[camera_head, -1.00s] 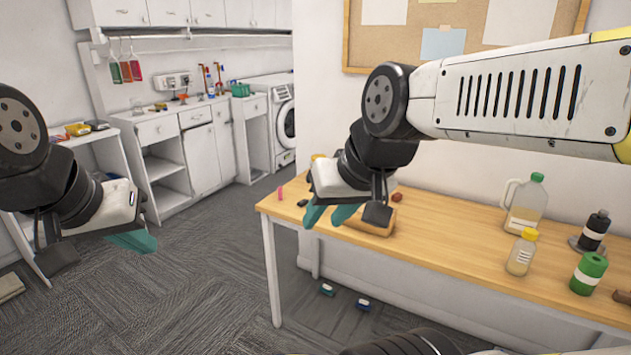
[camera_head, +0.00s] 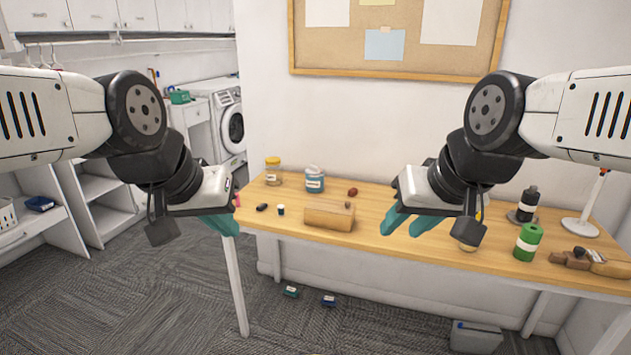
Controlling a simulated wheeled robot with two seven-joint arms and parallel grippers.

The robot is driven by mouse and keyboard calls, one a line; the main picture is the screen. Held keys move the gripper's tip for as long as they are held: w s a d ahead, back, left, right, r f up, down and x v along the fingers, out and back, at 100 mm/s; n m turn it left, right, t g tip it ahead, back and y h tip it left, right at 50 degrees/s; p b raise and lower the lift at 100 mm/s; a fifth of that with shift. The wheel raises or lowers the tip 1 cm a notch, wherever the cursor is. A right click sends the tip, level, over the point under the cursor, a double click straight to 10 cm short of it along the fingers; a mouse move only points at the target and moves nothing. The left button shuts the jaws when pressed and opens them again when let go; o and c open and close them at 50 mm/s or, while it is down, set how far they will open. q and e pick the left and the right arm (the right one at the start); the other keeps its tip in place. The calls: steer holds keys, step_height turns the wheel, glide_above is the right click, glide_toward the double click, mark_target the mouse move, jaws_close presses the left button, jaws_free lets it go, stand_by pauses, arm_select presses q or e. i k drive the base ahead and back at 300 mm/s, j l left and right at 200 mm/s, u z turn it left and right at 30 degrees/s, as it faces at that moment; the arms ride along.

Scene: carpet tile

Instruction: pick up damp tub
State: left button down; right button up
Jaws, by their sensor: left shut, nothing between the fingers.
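A blue-grey tub with a pale lid and a white label (camera_head: 314,180), which looks like the damp tub, stands upright at the back left of the wooden table (camera_head: 375,255). My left gripper (camera_head: 222,224) is shut and empty, in front of and left of the tub in the picture. My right gripper (camera_head: 408,222) has its teal fingers apart with nothing seen between them. It hangs over the table's middle, right of the tub. Neither gripper touches the tub.
A yellow-lidded jar (camera_head: 273,171) stands left of the tub, and a wooden block (camera_head: 329,214) lies in front of it. A green canister (camera_head: 527,242) and a dark bottle (camera_head: 528,204) stand further right. A grey bin (camera_head: 476,337) is on the floor under the table.

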mark_target(314, 183)
steer(key=i+j, duration=0.8)
steer(key=i, duration=0.2)
steer(key=i+j+z, duration=0.1)
steer(key=i+j, duration=0.75)
steer(key=i, duration=0.2)
